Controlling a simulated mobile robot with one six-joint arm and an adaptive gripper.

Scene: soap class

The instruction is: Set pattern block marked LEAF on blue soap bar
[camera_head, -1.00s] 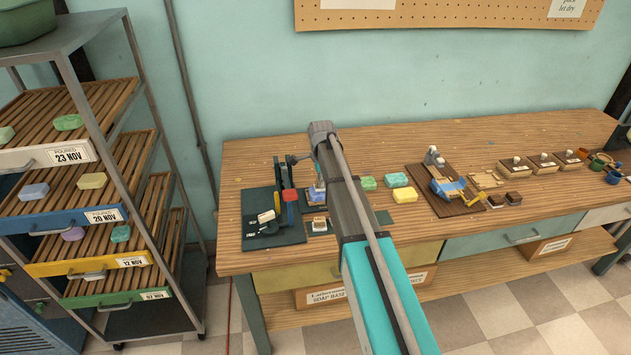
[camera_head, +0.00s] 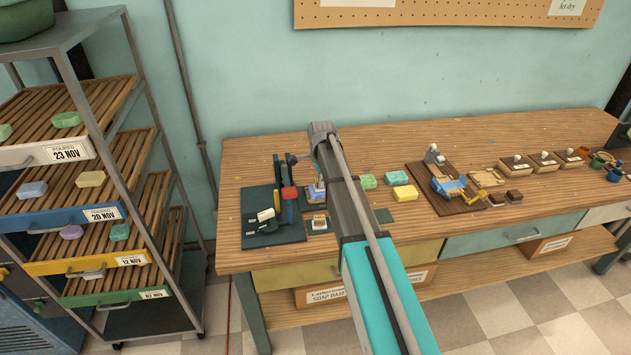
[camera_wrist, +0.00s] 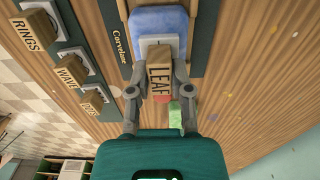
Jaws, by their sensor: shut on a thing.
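My gripper (camera_wrist: 156,92) is shut on the tan block marked LEAF (camera_wrist: 159,76), with one grey finger on each side. The block has a pale grey base. The base is over the blue soap bar (camera_wrist: 158,19), lined up with its near part; I cannot tell whether they touch. In the head view, part of the blue soap bar (camera_head: 314,193) shows just left of my arm, and my arm hides the gripper's fingers.
Blocks marked RINGS (camera_wrist: 30,37) and WAVE (camera_wrist: 70,72), and a third with an unclear label (camera_wrist: 93,101), stand in a row beside the holder. A dark press (camera_head: 279,205) stands left of the soap. Green (camera_head: 367,181) and yellow (camera_head: 405,192) soap bars lie to the right.

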